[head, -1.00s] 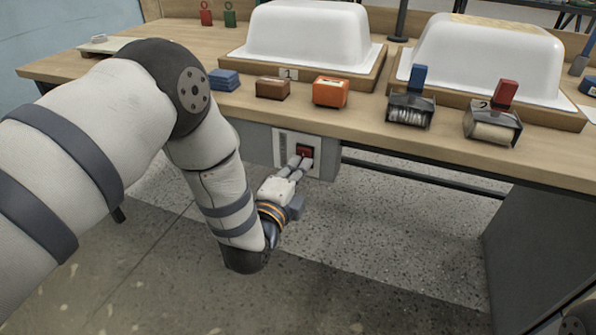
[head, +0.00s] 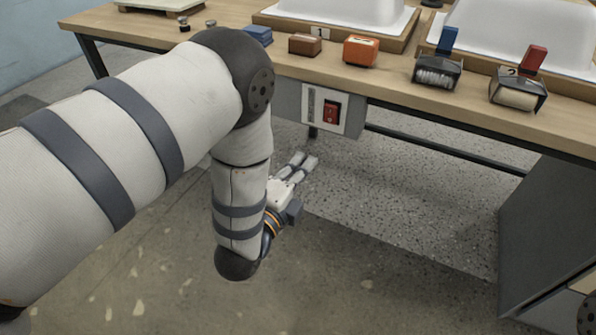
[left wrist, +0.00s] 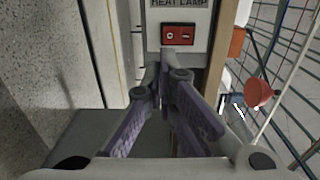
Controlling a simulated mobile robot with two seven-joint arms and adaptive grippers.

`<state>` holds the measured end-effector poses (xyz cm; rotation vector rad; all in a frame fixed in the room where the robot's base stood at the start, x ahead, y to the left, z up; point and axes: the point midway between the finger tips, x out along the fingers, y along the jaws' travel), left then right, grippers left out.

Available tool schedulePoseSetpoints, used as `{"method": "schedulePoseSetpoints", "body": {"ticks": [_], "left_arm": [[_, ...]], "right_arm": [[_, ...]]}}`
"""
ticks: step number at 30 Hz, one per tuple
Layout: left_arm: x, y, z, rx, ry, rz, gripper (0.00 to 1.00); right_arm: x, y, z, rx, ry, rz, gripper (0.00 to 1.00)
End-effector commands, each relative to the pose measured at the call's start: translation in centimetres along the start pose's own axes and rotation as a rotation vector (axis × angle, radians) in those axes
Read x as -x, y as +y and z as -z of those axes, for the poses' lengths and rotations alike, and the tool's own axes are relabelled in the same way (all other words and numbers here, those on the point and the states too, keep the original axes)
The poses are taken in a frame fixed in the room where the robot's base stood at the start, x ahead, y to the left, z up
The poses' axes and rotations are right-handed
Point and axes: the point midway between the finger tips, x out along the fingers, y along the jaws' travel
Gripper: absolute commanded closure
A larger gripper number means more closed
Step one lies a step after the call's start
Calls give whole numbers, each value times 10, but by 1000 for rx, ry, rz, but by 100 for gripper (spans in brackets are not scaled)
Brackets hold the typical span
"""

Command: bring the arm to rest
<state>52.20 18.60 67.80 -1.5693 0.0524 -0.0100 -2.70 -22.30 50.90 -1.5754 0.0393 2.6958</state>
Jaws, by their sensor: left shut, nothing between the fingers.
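My left gripper (head: 304,161) is below the front edge of the bench, with its fingers together and nothing between them. In the head view it is apart from the red rocker switch (head: 331,112), a little below and left of it. The switch sits on a pale plate on a grey box under the bench top. The left wrist view shows the red switch (left wrist: 178,35) under a "HEAT LAMP" label, straight beyond the fingertips (left wrist: 165,65). My right gripper is not in view.
The wooden bench (head: 400,92) carries white tub shells (head: 340,16), a blue block (head: 258,36), a brown block (head: 305,44), an orange block (head: 361,50) and two roller tools (head: 437,70). A grey cabinet (head: 545,225) stands at right. The floor below the gripper is clear.

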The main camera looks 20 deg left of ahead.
Motion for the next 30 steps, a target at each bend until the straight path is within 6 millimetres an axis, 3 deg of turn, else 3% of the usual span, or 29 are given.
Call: {"method": "schedulePoseSetpoints", "body": {"ticks": [6, 19, 22, 23, 26, 28, 30], "left_arm": [[16, 3, 0, 1, -1, -1, 100], [16, 4, 0, 3, -1, -4, 100], [31, 20, -5, 95, -15, -118, 100], [42, 31, -7, 157, -30, -193, 100], [109, 75, -18, 450, -162, -529, 100], [173, 98, -23, 663, -328, -759, 100], [240, 107, -25, 843, -533, -951, 100]], "right_arm": [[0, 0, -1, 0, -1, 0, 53], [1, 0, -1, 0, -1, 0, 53], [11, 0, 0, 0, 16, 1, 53], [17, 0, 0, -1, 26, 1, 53], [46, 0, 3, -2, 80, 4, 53], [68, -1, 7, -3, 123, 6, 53], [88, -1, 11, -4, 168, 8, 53]]}}
